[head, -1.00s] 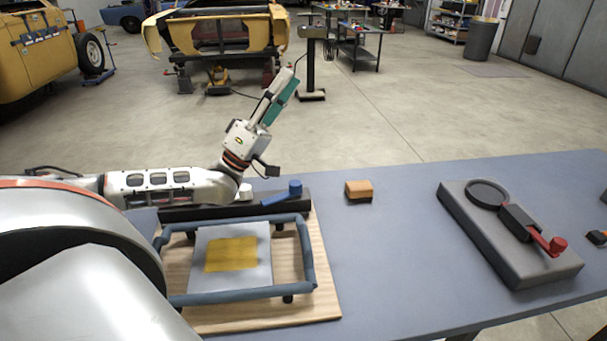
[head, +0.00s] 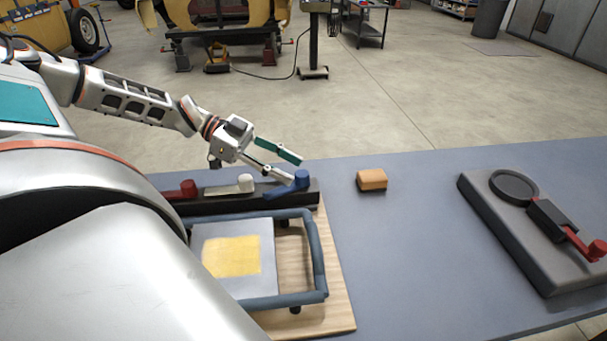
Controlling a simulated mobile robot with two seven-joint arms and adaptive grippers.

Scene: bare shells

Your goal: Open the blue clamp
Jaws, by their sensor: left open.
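The blue clamp (head: 284,191) is a lever with a round knob at its right end. It sits at the right end of a black bar behind the blue frame. The lever lies low along the bar. My left gripper (head: 294,168) is open, its fingers pointing right and slightly down. One grey finger comes close to the blue knob, and the teal pad of the other is above and behind it. I cannot tell whether the near finger touches the knob. My right gripper is not in view.
A white clamp (head: 229,187) and a red clamp (head: 181,191) share the black bar. A blue tubular frame (head: 318,262) stands on a wooden board (head: 335,313). An orange block (head: 372,180) lies to the right. A grey fixture (head: 500,235) with a red-knobbed lever is farther right. The table between them is clear.

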